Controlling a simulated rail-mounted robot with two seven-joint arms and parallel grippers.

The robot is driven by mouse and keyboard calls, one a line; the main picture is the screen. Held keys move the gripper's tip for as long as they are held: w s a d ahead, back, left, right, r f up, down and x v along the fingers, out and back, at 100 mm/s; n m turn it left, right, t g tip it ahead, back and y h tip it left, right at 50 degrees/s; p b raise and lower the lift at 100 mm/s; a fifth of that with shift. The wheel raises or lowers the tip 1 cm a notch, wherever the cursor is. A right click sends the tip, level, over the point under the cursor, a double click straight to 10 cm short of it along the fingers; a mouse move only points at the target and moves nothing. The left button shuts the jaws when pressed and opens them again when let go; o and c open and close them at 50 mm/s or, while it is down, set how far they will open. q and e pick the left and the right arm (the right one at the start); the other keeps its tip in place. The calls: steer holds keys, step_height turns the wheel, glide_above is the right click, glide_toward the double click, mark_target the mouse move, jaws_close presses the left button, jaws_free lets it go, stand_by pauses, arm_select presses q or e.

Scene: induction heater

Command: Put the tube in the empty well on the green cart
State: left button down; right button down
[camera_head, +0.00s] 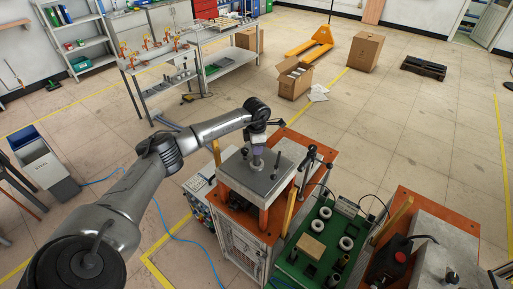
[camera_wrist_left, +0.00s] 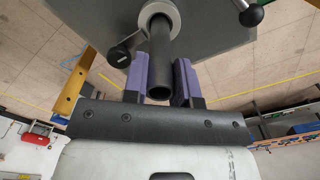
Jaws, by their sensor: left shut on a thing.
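The tube (camera_wrist_left: 160,60) is a dark grey hollow cylinder in the left wrist view. Its far end sits in a white ring (camera_wrist_left: 172,14) on the heater's grey top plate (camera_wrist_left: 215,35). My left gripper (camera_wrist_left: 161,80) is shut on the tube, with purple pads on either side of it. In the head view my left gripper (camera_head: 258,150) is over the grey top plate (camera_head: 262,182) of the orange-framed machine. The green cart (camera_head: 284,268) stands to its right and carries several white ring-shaped pieces (camera_head: 346,243). Which well is empty is too small to tell. My right gripper is not in view.
A brown block (camera_head: 311,247) sits among the rings on the green cart. A second orange-topped machine (camera_head: 435,230) stands right of the cart. A black-knobbed lever (camera_head: 311,152) rises beside the top plate. Open floor (camera_head: 390,125) lies behind.

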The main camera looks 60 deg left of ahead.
arm_select(q)
step_height(320, 180, up, 7)
steer(key=p, duration=0.4)
stand_by(0.9)
